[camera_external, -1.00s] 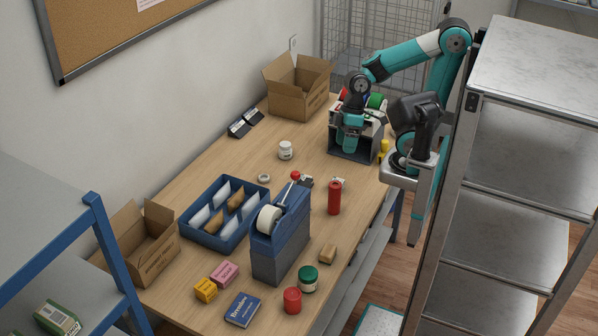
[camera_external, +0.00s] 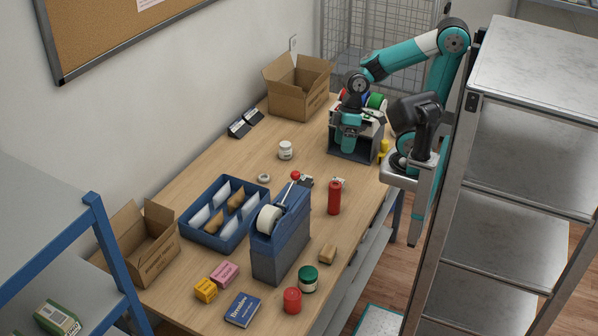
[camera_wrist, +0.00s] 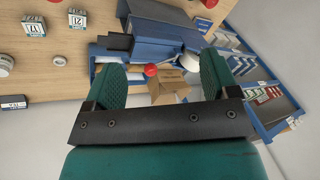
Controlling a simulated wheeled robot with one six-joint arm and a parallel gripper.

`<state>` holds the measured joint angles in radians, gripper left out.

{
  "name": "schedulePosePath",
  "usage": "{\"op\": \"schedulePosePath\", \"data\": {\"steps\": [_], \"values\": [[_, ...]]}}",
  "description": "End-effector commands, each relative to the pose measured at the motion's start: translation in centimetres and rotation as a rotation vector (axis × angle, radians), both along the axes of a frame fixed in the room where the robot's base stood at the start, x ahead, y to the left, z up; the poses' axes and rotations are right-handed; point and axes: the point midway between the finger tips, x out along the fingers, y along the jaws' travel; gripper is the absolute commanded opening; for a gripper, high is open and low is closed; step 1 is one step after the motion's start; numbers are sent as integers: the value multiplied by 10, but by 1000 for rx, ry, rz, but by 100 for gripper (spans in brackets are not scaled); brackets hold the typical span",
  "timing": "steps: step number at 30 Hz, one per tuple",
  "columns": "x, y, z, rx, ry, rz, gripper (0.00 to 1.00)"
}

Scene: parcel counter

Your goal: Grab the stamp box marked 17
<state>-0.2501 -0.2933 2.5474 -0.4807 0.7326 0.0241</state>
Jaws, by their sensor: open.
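Two small white boxes with dark printed numbers lie near the top left of the wrist view. The left one (camera_wrist: 33,27) seems to read 17, though the print is small. The right one (camera_wrist: 77,19) seems to read 21. My gripper (camera_wrist: 161,78) is open and empty. In the outside view it hangs at the table's far end (camera_external: 349,145), well away from the boxes.
The blue tape dispenser (camera_external: 281,250) and red cylinder (camera_external: 334,198) stand close to the boxes. A blue divided tray (camera_external: 203,243) and open cartons (camera_external: 299,88) lie farther left and back. A dark holder (camera_external: 355,157) stands beside my gripper. Table between holder and boxes is mostly clear.

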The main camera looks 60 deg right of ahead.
Motion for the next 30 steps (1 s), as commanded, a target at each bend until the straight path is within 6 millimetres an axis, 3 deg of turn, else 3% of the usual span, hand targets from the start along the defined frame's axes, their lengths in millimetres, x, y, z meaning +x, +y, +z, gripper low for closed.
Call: {"op": "schedulePosePath", "data": {"steps": [4,7,9,12,15,18,22,25,30], "values": [[50,-18,-22,-14,112,-283,81],[105,-51,-50,-22,243,-621,81],[142,-85,-77,-24,344,-883,81],[183,-139,-118,-22,484,-1237,81],[206,-192,-159,-16,607,-1536,81],[216,-232,-192,-11,703,-1756,81],[219,-260,-214,-4,771,-1910,81],[220,-264,-224,-3,789,-1945,81],[218,-250,-251,-8,795,-1945,81]]}}
